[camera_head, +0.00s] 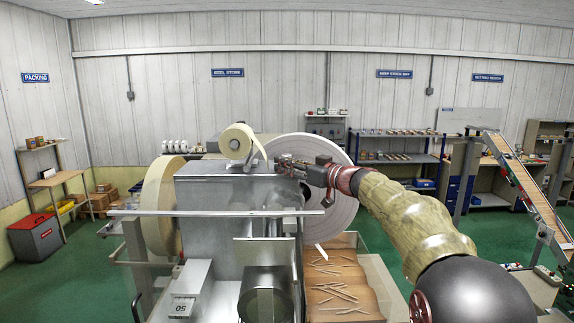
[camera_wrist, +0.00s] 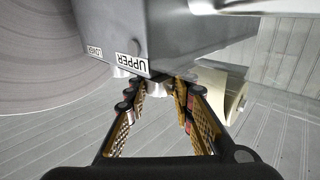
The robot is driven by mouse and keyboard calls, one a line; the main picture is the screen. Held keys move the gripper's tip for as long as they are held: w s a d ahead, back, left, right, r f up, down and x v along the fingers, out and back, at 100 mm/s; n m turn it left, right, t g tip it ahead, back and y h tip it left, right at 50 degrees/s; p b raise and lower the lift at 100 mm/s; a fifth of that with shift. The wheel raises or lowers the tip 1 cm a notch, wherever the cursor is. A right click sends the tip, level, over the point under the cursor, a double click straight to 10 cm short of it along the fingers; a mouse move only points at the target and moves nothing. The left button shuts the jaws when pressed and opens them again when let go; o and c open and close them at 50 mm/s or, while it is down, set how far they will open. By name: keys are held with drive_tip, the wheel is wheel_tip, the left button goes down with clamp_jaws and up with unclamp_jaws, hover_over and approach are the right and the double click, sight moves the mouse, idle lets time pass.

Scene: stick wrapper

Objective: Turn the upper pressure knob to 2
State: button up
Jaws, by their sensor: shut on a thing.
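The wrapping machine (camera_head: 225,195) is a grey metal housing in the middle of the head view. My gripper (camera_head: 284,164) is at the top right edge of this housing. In the wrist view, the housing carries a white UPPER label (camera_wrist: 132,64) and a smaller LOWER label (camera_wrist: 95,51). My gripper (camera_wrist: 158,92) has its fingertips just below the UPPER label, close around the upper pressure knob. The knob is mostly hidden by the fingertips and in shadow, so its dial setting cannot be read.
A large paper reel (camera_head: 343,208) stands close behind my gripper. A small paper roll (camera_head: 236,141) sits on top of the housing, left of my gripper. A tray of loose sticks (camera_head: 340,285) lies below my arm. A horizontal bar (camera_head: 220,213) crosses the machine's front.

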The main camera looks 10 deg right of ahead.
clamp_jaws()
drive_tip(key=shift+f+n+g+y+b, duration=0.2)
drive_tip(key=shift+n+g+y+b, duration=0.15)
drive_tip(key=shift+b, duration=0.6)
drive_tip(key=shift+w+d+f+n+g+y+b, duration=0.1)
drive_tip(key=shift+n+g+y+b, duration=0.45)
drive_tip(key=shift+y+b, duration=0.3)
drive_tip(key=shift+n+g+y+b, duration=0.3)
drive_tip(key=shift+r+n+g+y+p, duration=0.25)
drive_tip(key=shift+n+g+y+p, duration=0.15)
drive_tip(key=shift+n+g+y, duration=0.5)
drive_tip(key=n+g+p, duration=0.1)
drive_tip(key=p, duration=0.1)
drive_tip(key=n+g+y+p, duration=0.1)
drive_tip(key=g+p, duration=0.1)
drive_tip(key=shift+r+y, duration=0.2)
drive_tip(key=shift+y, duration=0.1)
drive_tip(key=n+g+p, duration=0.1)
drive_tip(key=g+p, duration=0.1)
drive_tip(key=p, duration=0.1)
drive_tip(key=shift+n+g+y, duration=0.3)
drive_tip(key=shift+y, duration=0.1)
drive_tip(key=shift+f+n+g+p, duration=0.15)
drive_tip(key=shift+n+g+p, duration=0.6)
drive_tip(key=shift+p, duration=0.75)
